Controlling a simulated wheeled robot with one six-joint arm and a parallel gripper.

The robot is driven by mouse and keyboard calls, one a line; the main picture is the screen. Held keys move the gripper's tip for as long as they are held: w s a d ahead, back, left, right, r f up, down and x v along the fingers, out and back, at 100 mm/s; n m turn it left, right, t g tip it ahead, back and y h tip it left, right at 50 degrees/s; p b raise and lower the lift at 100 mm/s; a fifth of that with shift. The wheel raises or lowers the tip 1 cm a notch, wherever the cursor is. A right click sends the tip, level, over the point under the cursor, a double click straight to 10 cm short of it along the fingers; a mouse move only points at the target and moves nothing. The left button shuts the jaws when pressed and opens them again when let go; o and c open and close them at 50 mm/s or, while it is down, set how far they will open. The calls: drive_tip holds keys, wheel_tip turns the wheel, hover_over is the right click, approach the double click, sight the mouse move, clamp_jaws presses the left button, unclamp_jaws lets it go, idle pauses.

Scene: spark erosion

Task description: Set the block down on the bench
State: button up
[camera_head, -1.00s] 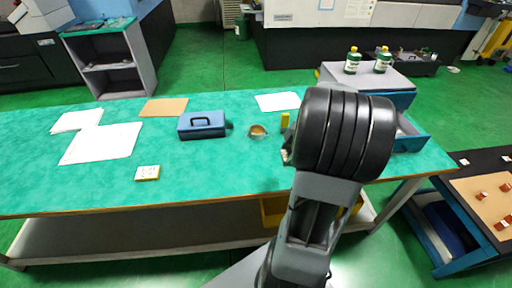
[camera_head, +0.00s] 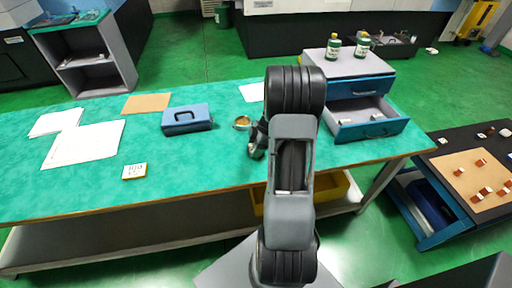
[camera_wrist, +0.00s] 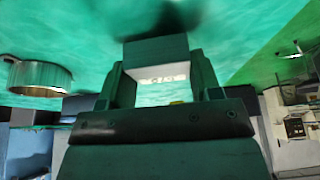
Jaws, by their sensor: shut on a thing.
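The block (camera_wrist: 156,58) is between my gripper's two fingers in the wrist view. It is grey with a pale face that carries small dark marks. My gripper (camera_wrist: 160,82) is shut on it. The bench (camera_head: 215,170) has a green top, which shows beyond the block in the wrist view with a dark shadow near the block. I cannot tell whether the block touches the bench. In the head view my arm hides most of the gripper, and I cannot make out the block there.
A round metal dish (camera_head: 242,123) stands just left of my gripper; it also shows in the wrist view (camera_wrist: 40,77). A blue box (camera_head: 187,119), papers (camera_head: 85,145) and a small label-topped box (camera_head: 134,171) lie further left. An open drawer (camera_head: 368,128) is at right.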

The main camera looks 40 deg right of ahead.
drive_tip(key=shift+f, duration=0.4)
drive_tip(key=shift+f, duration=0.15)
drive_tip(key=o, duration=1.3)
drive_tip(key=shift+c, duration=0.2)
drive_tip(key=shift+r, duration=0.25)
drive_tip(key=v, duration=1.1)
drive_tip(key=s+a+r+m+h, duration=0.1)
drive_tip(key=a+r+m, duration=0.2)
drive_tip(key=a, duration=0.4)
drive_tip(key=s+a+r+m+h, duration=0.1)
drive_tip(key=a+r+m, duration=0.15)
drive_tip(key=a, duration=0.45)
drive_tip(key=s+a+m+t+h, duration=0.1)
drive_tip(key=s+a+m, duration=0.6)
drive_tip(key=a, duration=0.4)
drive_tip(key=shift+s+r+h+b, duration=0.3)
drive_tip(key=shift+s+r+h, duration=0.15)
drive_tip(key=shift+s, duration=0.3)
